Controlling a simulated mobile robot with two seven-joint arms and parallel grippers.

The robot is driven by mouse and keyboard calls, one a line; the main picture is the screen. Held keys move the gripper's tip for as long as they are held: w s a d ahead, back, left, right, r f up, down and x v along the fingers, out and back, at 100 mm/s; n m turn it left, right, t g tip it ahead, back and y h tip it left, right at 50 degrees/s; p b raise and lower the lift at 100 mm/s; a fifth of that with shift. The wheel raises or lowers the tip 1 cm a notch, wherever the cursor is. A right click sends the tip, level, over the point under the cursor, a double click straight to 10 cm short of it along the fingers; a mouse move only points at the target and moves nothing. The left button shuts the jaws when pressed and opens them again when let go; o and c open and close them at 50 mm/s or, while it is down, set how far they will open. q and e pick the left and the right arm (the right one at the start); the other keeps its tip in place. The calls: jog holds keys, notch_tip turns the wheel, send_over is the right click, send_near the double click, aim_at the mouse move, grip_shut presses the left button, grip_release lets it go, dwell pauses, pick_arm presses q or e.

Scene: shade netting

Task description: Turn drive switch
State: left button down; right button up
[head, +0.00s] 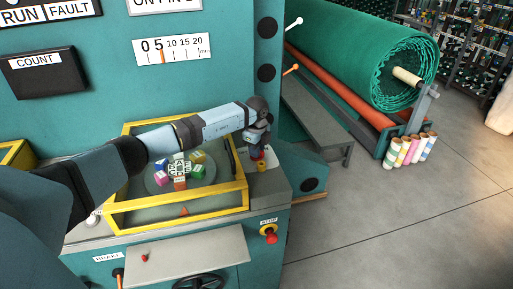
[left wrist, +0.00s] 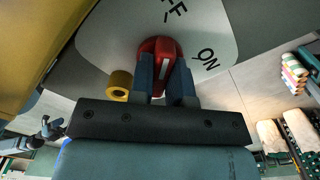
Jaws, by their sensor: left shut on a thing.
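The drive switch is a red knob with a white line (left wrist: 163,49), on a pale plate (left wrist: 110,42) marked OFF and ON. The white line runs nearly straight up the left wrist view, toward the OFF side, with ON off to the right. My left gripper (left wrist: 166,82) is shut on the red knob, one finger on each side. In the head view my left gripper (head: 258,147) reaches down to the red knob (head: 257,156) beside the yellow-framed window. The fingers hide part of the knob. My right gripper is not in view.
A small brass-coloured cylinder (left wrist: 119,84) stands beside the knob. The yellow window frame (head: 178,217) lies under my left arm. A red stop button (head: 270,237) is on the front. A green net roll (head: 365,50) is at the back right, with open floor before it.

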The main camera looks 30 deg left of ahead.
pick_arm(q)
jog(key=shift+n, duration=0.5)
jog(key=c, duration=1.1)
grip_release()
jog(key=shift+r, duration=0.15)
notch_tip(320, 180, up, 14)
jog(key=shift+f+b, duration=0.15)
jog(key=shift+b, duration=0.8)
jog(key=shift+f, duration=0.1)
